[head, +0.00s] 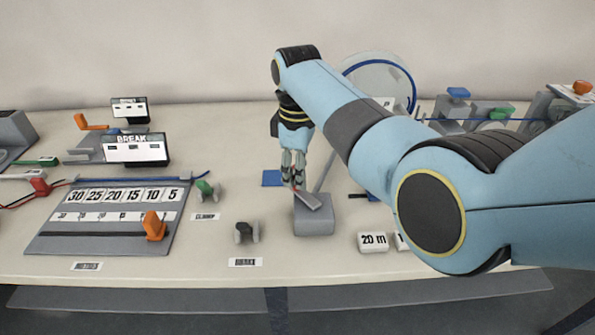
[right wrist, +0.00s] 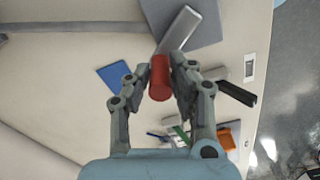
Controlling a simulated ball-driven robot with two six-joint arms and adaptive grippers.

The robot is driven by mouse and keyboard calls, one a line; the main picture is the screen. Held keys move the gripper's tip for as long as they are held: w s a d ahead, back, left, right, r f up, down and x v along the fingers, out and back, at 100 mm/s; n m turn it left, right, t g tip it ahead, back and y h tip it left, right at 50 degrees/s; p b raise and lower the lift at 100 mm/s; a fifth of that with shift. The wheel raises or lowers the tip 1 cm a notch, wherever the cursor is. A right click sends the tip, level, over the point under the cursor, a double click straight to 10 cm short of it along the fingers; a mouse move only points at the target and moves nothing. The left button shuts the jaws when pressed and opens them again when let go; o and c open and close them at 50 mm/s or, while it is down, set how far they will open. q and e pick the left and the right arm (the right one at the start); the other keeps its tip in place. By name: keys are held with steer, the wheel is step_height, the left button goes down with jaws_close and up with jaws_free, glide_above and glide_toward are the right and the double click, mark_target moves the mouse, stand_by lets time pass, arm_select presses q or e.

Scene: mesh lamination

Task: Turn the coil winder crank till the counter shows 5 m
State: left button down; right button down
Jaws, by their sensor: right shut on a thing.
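A grey crank arm stands on a grey block (head: 314,222) at the table's middle front. The crank's red handle (right wrist: 159,78) shows in the right wrist view, at the end of the grey crank arm (right wrist: 180,30). My right gripper (head: 294,182) points down over the block and is shut on the red handle, one finger on each side. A clear reel disc (head: 380,78) with a blue rim line stands behind my right arm and is partly hidden. I cannot make out a counter reading. My left gripper is not in view.
A white "20 m" tile (head: 373,242) lies right of the block, with another tile partly behind my arm. A numbered grey board (head: 60,243) with an orange clamp (head: 154,226) lies left. A blue square (head: 272,178) lies beside the gripper.

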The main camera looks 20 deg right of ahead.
steer(key=shift+d+r+m+p, duration=0.15)
steer(key=shift+d+m+p, duration=0.05)
steer(key=shift+m+p, duration=0.25)
steer(key=shift+w+d+m+p, duration=0.1)
steer(key=shift+d+m+p, duration=0.35)
steer(key=shift+m+p, duration=0.45)
steer(key=shift+s+d+m+p, duration=0.1)
steer(key=shift+d+m+p, duration=0.45)
steer(key=shift+m, duration=0.65)
steer(key=shift+w+d+m+p, duration=0.1)
steer(key=shift+d+m+p, duration=0.3)
steer(key=shift+m+p, duration=0.5)
steer(key=c, duration=1.2)
jaws_free()
steer(key=shift+o, duration=0.2)
